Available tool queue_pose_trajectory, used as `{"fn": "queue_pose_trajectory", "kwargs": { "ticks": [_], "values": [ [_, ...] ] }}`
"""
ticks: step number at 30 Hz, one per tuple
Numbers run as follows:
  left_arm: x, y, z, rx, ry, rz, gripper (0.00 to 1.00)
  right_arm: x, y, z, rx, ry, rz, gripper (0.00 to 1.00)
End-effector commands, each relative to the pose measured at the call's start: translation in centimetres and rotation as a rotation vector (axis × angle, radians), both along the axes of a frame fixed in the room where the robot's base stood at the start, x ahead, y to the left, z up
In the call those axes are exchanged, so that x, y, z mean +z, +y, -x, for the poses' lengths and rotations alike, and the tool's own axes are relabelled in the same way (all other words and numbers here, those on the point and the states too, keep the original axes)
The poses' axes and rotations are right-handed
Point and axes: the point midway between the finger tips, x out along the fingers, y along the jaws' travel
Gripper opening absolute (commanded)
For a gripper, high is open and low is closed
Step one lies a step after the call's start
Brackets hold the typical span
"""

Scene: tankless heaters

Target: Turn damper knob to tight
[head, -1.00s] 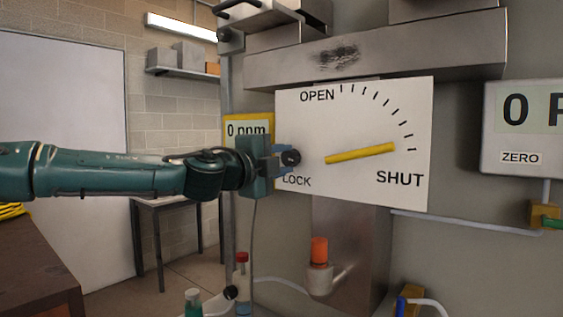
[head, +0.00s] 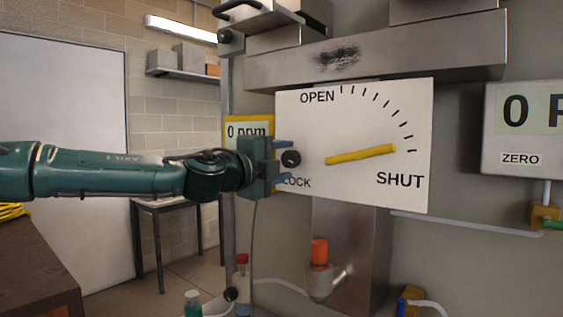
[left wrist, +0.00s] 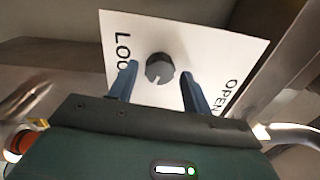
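The damper knob (head: 291,158) is a small black round knob at the left edge of a white plate (head: 350,185) marked OPEN, SHUT and LOCK. A yellow pointer (head: 360,155) on the plate lies near the SHUT end of the tick marks. My left gripper (head: 284,161) is at the knob, its blue fingers apart above and below it. In the left wrist view the knob (left wrist: 159,67) sits between and beyond the open fingertips (left wrist: 158,72), with a gap on each side; a pale mark shows on its face. My right gripper is not in view.
A yellow-framed display (head: 248,128) reading 0 ppm is behind my left gripper. A display box marked ZERO (head: 520,130) is at the right. An orange-capped fitting (head: 319,252) is below the plate. A steel duct (head: 375,50) runs above.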

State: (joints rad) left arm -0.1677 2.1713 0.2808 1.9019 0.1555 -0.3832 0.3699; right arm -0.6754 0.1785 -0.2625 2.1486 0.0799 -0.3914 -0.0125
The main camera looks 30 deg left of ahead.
Motion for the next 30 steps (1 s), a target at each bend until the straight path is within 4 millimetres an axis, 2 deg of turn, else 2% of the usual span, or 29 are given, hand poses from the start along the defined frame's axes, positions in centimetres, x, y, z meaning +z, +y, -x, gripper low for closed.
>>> {"fn": "queue_pose_trajectory", "kwargs": {
  "ticks": [8,13,30],
  "values": [
    [0.0,0.0,0.0,0.000,0.000,0.001,0.52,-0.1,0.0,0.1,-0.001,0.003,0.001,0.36],
    [0.1,0.1,0.9,0.000,-0.002,0.002,0.52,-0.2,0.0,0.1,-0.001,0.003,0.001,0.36],
    [-0.2,0.7,8.1,0.000,-0.005,0.001,0.52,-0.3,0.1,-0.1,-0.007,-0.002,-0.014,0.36]
  ]
}}
